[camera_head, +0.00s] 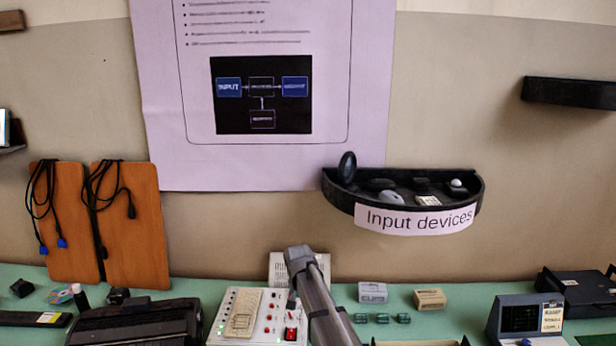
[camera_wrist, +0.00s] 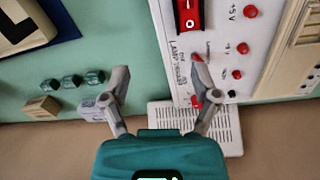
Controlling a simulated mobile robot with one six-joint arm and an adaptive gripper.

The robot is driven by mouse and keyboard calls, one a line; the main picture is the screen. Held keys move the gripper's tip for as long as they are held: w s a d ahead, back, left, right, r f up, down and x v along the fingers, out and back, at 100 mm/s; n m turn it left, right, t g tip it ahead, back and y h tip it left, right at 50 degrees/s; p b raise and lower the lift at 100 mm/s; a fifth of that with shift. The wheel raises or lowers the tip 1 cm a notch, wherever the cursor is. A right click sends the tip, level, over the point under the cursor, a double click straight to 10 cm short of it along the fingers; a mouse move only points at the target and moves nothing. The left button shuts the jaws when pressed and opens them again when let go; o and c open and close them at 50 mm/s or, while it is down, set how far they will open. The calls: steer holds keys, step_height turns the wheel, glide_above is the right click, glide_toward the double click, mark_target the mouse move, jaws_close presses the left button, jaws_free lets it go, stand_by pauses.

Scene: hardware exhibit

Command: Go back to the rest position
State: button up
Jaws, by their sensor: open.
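My gripper (camera_wrist: 158,78) shows in the wrist view with its two grey fingers spread apart. Nothing is between the fingertips. It is above the green table, over the edge of a white control panel (camera_wrist: 215,50) with red knobs and a red switch. In the head view my arm reaches up from the bottom edge in front of the same panel (camera_head: 225,325). The gripper itself is mostly hidden there behind the arm.
A grey box (camera_head: 373,292), a tan box (camera_head: 430,299) and small teal blocks (camera_head: 382,318) lie right of the arm. A dark typewriter-like machine (camera_head: 135,325) is left. A shelf labelled "Input devices" (camera_head: 415,219) juts from the wall. A pale vented box (camera_wrist: 233,130) stands near the wall.

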steer(key=s+d+f+n+b, duration=0.1)
steer(key=s+d+f+b, duration=0.2)
steer(key=s+d, duration=0.6)
steer(key=s+d+f+n+b, duration=0.1)
steer(key=s+d+f+b, duration=0.2)
steer(key=s+d, duration=0.7)
steer(key=s, duration=0.4)
steer(key=shift+f+y, duration=0.3)
steer(key=shift+f, duration=0.05)
steer(key=shift+s, duration=0.1)
